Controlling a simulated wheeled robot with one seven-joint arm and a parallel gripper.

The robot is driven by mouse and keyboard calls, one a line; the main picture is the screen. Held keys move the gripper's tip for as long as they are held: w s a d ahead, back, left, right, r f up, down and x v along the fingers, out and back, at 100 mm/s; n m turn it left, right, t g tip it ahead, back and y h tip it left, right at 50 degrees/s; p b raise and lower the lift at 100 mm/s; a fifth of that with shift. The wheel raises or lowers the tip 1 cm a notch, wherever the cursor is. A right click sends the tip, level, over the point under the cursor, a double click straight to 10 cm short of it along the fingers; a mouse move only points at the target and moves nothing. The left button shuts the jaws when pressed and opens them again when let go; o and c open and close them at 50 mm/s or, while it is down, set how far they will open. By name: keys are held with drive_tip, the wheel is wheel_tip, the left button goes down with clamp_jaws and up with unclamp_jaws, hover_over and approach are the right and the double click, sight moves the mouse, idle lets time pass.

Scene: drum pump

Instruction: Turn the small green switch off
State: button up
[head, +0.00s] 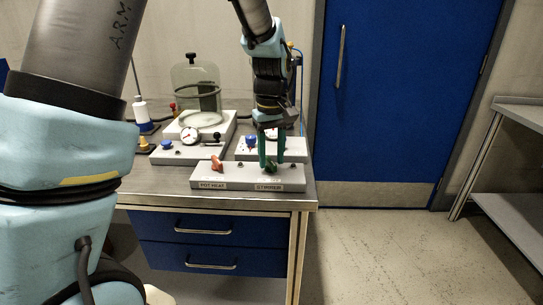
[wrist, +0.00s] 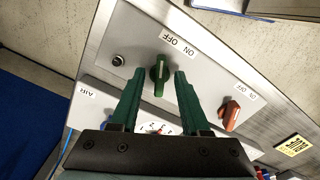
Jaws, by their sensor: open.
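The small green switch (wrist: 158,82) is a turn knob on a light grey panel, below an ON/OFF label (wrist: 178,44) in the wrist view. Its bar stands nearly upright there, leaning slightly right; I cannot tell its setting for sure. My gripper (wrist: 159,73) is open, with one dark green finger on each side of the knob and a gap on both sides. In the head view my gripper (head: 271,161) points down at the right part of the front grey box (head: 240,178), above the STIRRER label (head: 270,188). The fingers partly hide the switch there.
An orange-red switch (head: 217,163) sits left on the same box, above the POT HEAT label; it also shows in the wrist view (wrist: 229,114). Behind are a gauge (head: 190,135), a blue knob (head: 167,145) and a glass jar (head: 195,85). The bench's right edge is close.

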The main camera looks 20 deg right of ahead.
drive_tip(key=shift+f, duration=0.25)
clamp_jaws()
idle(0.5)
